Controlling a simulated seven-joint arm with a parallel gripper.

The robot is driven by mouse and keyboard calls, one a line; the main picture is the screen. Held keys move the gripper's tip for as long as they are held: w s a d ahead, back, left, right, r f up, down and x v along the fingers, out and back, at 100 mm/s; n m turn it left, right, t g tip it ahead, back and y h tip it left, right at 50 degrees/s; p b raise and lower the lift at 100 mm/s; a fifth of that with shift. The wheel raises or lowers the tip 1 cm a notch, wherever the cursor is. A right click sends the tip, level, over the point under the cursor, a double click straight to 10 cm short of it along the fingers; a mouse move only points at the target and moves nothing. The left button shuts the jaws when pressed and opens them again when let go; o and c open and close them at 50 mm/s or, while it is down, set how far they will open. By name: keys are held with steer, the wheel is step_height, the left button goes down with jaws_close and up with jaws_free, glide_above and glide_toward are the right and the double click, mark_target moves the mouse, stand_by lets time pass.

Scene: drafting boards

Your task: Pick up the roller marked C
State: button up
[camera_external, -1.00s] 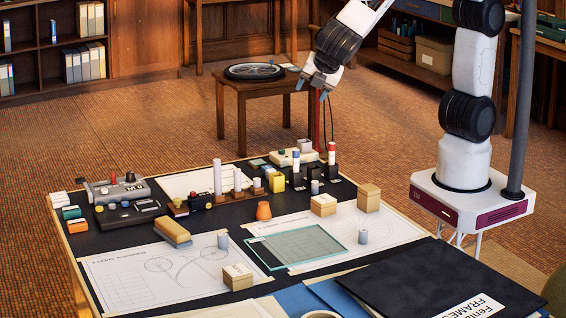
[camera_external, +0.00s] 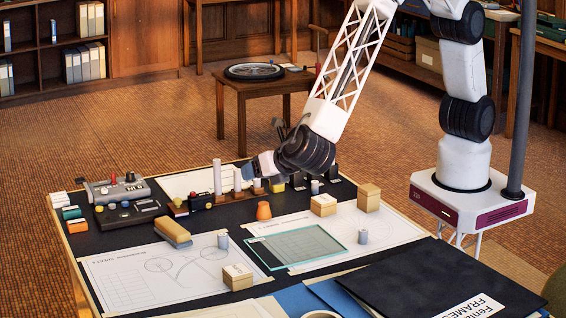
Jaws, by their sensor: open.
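No letter C is legible on any roller. Small grey cylinders that may be rollers stand on the table: one on the left drawing sheet (camera_external: 223,240), one beside the glass plate (camera_external: 363,237), and one at the back right (camera_external: 315,187). Pale upright cylinders stand in a row at the back; the tallest (camera_external: 217,178) is at the left of the row. My gripper (camera_external: 245,172) is open and reaches left over the back of the table, near the shorter pale cylinders. My wrist hides several things behind it. I cannot tell whether the fingers touch anything.
A grey device (camera_external: 115,189) is at the back left. A black folder (camera_external: 450,285) covers the front right corner.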

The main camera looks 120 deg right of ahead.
mark_target(225, 235)
steer(key=w+a+f+n+t, duration=0.1)
steer(key=w+a+f, duration=0.1)
steer(key=f, duration=0.1)
steer(key=w+a+f+n+t, duration=0.1)
steer(key=w+a+f+n, duration=0.1)
steer(key=a+f, duration=0.1)
steer(key=w+a+f+n+t, duration=0.1)
steer(key=w+a+f+n, duration=0.1)
steer(key=f, duration=0.3)
steer(key=shift+w+a+f, duration=0.25)
steer(key=shift+w+a, duration=0.05)
steer(key=shift+w, duration=0.1)
steer(key=shift+d, duration=0.1)
steer(key=shift+x, duration=1.25)
steer(key=shift+w, duration=0.1)
steer(key=shift+x, duration=2.55)
steer(key=c, duration=1.1)
